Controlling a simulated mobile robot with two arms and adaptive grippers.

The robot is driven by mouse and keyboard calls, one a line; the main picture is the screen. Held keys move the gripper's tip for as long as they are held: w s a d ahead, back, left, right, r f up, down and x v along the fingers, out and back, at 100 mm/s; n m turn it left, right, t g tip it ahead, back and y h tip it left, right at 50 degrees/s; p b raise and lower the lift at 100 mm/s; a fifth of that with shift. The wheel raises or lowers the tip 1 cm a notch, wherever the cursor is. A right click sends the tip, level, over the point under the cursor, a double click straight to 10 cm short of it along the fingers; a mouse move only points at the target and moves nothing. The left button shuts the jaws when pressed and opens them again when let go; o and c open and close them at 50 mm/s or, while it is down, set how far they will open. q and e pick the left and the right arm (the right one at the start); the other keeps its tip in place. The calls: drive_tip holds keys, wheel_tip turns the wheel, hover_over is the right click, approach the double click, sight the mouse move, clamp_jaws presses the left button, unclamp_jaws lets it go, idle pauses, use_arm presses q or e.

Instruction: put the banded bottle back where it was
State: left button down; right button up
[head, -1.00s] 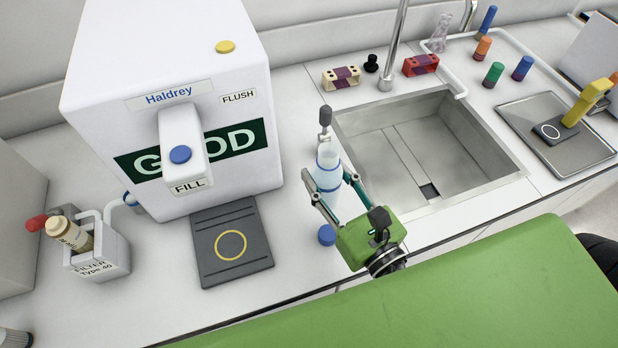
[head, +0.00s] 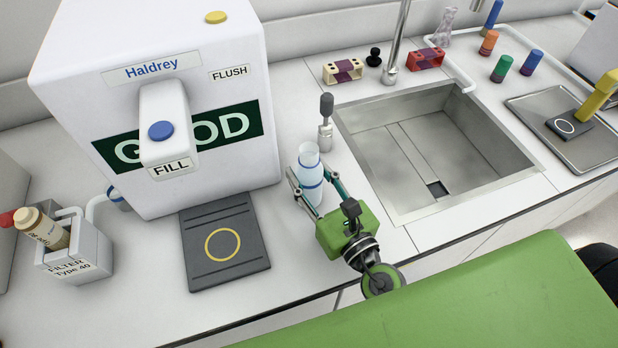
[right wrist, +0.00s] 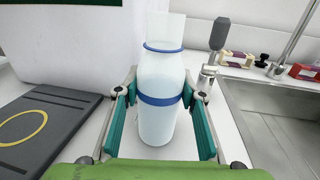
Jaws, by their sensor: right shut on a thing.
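The banded bottle (head: 309,176) is pale and translucent with blue bands and an open top. It is upright over the counter between the Haldrey dispenser and the sink. My right gripper (head: 312,182) is shut on it, with one finger at each side. In the right wrist view the bottle (right wrist: 158,120) is between the green finger pads, the lower blue band at pad height. I cannot tell whether its base touches the counter. My left gripper is not in view.
The white Haldrey dispenser (head: 225,60) stands left, with a dark pad (head: 245,268) with a yellow ring before it. A grey-handled fitting (head: 326,120) is just behind the bottle. The sink (head: 470,130) is on the right. A filter holder (head: 85,262) is far left.

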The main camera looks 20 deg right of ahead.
drive_tip(key=shift+r, duration=0.1)
drive_tip(key=o, duration=1.2)
drive_tip(key=shift+c, duration=0.2)
drive_tip(key=shift+s, duration=0.1)
drive_tip(key=s+b, duration=0.1)
drive_tip(key=s, duration=0.2)
drive_tip(key=s+d+b, duration=0.1)
drive_tip(key=s+b, duration=0.1)
drive_tip(key=s, duration=0.1)
drive_tip(key=s+d+b, duration=0.1)
drive_tip(key=s+b, duration=0.1)
drive_tip(key=s, duration=0.2)
drive_tip(key=shift+s, duration=0.1)
drive_tip(key=shift+s+d, duration=0.1)
drive_tip(key=shift+s, duration=0.6)
